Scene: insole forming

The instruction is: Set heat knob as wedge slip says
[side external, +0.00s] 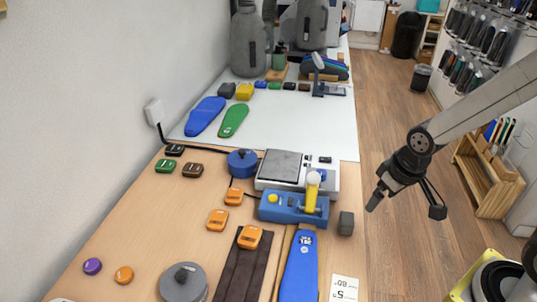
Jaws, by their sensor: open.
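The white slip (344,288) lies at the bench's front right. Its print is upside down in this view and seems to include a 5 and an 80. A white machine with a grey plate (281,166) stands mid-bench. A blue round part (323,175) on its right side may be the heat knob. A yellow lever (313,194) on a blue block (282,208) partly hides it, and its setting cannot be read. My gripper (406,207) is open and empty, right of the bench and apart from the machine.
A blue insole (300,268) lies left of the slip. A dark block (346,223) sits near the bench's right edge.

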